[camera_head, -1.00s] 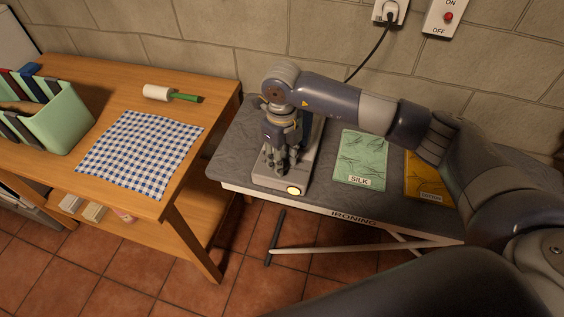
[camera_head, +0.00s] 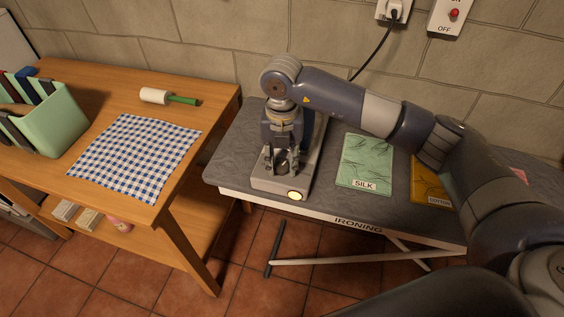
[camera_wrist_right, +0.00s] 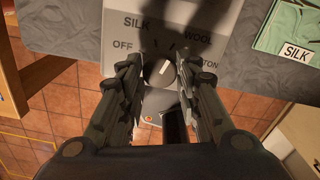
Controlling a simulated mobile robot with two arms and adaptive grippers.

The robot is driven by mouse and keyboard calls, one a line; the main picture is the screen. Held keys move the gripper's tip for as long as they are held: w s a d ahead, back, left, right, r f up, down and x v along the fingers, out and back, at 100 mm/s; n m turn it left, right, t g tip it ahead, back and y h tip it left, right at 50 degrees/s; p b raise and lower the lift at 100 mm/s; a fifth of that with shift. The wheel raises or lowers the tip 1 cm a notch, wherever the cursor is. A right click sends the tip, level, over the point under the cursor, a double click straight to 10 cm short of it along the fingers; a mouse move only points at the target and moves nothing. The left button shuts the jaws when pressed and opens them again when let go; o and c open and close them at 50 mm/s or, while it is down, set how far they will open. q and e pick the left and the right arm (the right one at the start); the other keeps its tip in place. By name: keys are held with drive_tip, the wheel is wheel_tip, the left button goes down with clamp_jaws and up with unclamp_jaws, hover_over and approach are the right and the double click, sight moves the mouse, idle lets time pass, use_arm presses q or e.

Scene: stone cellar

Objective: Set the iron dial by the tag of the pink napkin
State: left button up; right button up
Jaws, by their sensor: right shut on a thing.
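The iron's grey base (camera_head: 312,150) stands on the ironing board with a lit round lamp at its front. Its dark dial (camera_wrist_right: 160,75) has a white mark pointing up and slightly right in the right wrist view, between the SILK and WOOL labels; OFF is at left, a partly covered COTTON at right. My right gripper (camera_head: 281,167) is shut on the dial, one finger on each side; the fingers also show in the right wrist view (camera_wrist_right: 160,68). A bit of pink cloth (camera_head: 519,173), perhaps the napkin, shows behind my right arm. I see no tag on it. My left gripper is out of view.
A green cloth (camera_head: 366,160) tagged SILK and a yellow cloth (camera_head: 425,187) lie on the ironing board (camera_head: 235,150). A wooden table (camera_head: 95,90) at left holds a checked cloth (camera_head: 135,155), a roller (camera_head: 165,97) and a green rack (camera_head: 50,120). A plug's cord hangs behind.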

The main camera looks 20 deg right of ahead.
sight(282, 166)
drive_tip(key=shift+m, duration=0.5)
drive_tip(key=o, duration=1.1)
drive_tip(key=shift+c, duration=0.2)
wheel_tip(282, 166, up, 12)
